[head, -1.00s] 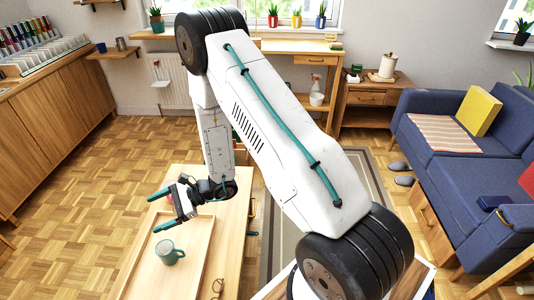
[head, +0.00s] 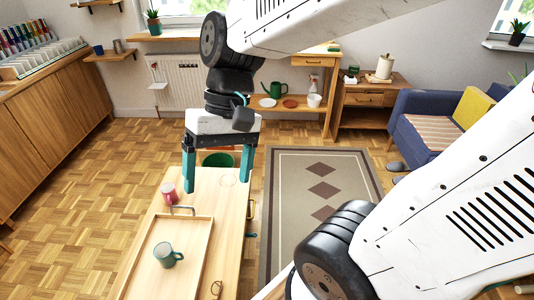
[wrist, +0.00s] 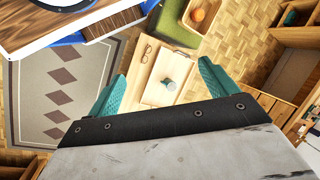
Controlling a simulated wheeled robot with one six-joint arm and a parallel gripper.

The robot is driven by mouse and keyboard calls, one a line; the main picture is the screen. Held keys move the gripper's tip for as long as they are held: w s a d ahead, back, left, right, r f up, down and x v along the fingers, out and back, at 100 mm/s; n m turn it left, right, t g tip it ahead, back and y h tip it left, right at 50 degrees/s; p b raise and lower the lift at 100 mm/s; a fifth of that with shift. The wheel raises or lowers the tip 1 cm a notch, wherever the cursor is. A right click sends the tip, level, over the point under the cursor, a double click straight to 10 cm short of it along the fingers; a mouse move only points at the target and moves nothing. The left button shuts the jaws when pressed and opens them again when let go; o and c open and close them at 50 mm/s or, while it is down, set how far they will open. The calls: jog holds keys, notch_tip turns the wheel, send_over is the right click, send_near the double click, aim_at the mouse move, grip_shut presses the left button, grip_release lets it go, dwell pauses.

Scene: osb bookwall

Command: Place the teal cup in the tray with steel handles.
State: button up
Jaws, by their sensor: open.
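The teal cup (head: 168,255) stands upright inside the wooden tray (head: 196,258) on the low table. The tray's steel handle (head: 183,210) shows at its far end. My gripper (head: 217,187) is open and empty, its two teal fingers pointing down above the far end of the table, beyond the tray and apart from the cup. In the wrist view, the cup (wrist: 169,84) shows small between the spread fingers (wrist: 163,70), well away from them. The tray's near end is cut off in the head view.
A red mug (head: 168,193) stands on the table (head: 232,205) just beyond the tray. Glasses (head: 216,288) lie to the tray's right. A green tub (head: 218,159) is on the floor behind the table. A patterned rug (head: 322,200) lies to the right.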

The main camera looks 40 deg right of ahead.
jog(key=s+d+r+n+t+h, duration=0.1)
jog(key=s+d+r+t+h, duration=0.1)
jog(key=d, duration=0.4)
jog(key=s+t+h, duration=0.1)
jog(key=s, duration=0.1)
jog(key=shift+s+d+r+h, duration=0.3)
jog(key=shift+s+d+h, duration=0.05)
jog(key=shift+h, duration=0.05)
